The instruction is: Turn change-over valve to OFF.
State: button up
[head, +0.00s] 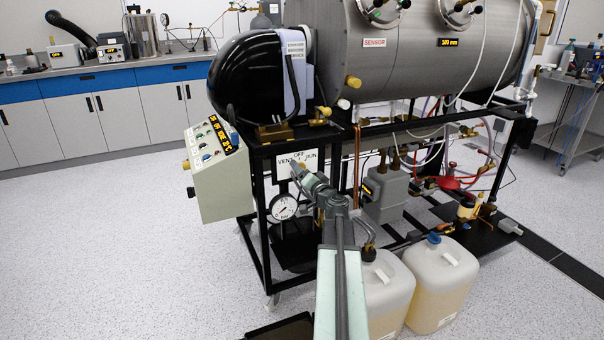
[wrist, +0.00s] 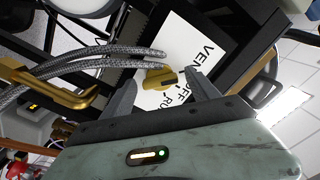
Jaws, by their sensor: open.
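The change-over valve has a small brass-coloured knob (wrist: 158,77) with a dark mark on one side, in the middle of the wrist view. It sits on a white plate (wrist: 182,38) lettered VENT, OFF and RUN. In the head view the plate (head: 284,172) is on the front of the black frame, with OFF at the top, VENT left and RUN right. My gripper (wrist: 161,82) is open, with one finger on each side of the knob. Contact cannot be told. In the head view my gripper (head: 301,172) covers part of the plate, and the knob's setting is unclear.
A round gauge (head: 284,207) hangs below the plate. A tilted control box (head: 217,170) stands to the left. Two jugs (head: 440,285) stand on the floor at right. Braided hoses (wrist: 75,62) and a brass lever (wrist: 52,92) lie close on the left in the wrist view.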

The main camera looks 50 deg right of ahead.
jog(key=c, duration=1.2)
jog(key=shift+a, duration=0.2)
jog(key=shift+c, duration=0.8)
jog(key=shift+d, duration=0.15)
jog(key=m, duration=0.8)
jog(key=shift+m, duration=0.3)
